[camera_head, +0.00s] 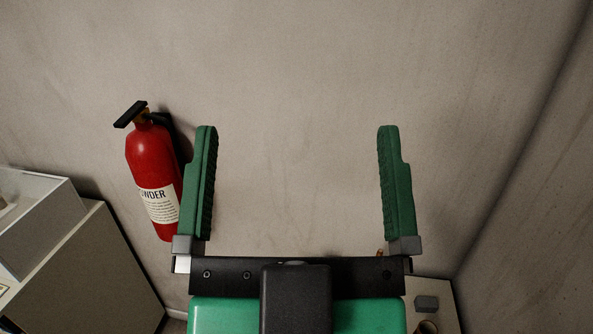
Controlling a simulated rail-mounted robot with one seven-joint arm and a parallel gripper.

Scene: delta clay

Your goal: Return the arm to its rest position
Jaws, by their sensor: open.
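My gripper (298,140) is in the lower middle of the head view, its two green ridged fingers pointing up in the picture. The fingers are wide apart with nothing between them; only the plain wall shows there. The black crossbar and green body of my gripper fill the bottom middle and hide what lies behind them.
A red fire extinguisher (150,175) is by the wall, just left of my left finger. A grey cabinet (95,275) with a white open box (45,215) stands at lower left. A light surface (440,295) with small items is at lower right. The wall (300,60) is bare above.

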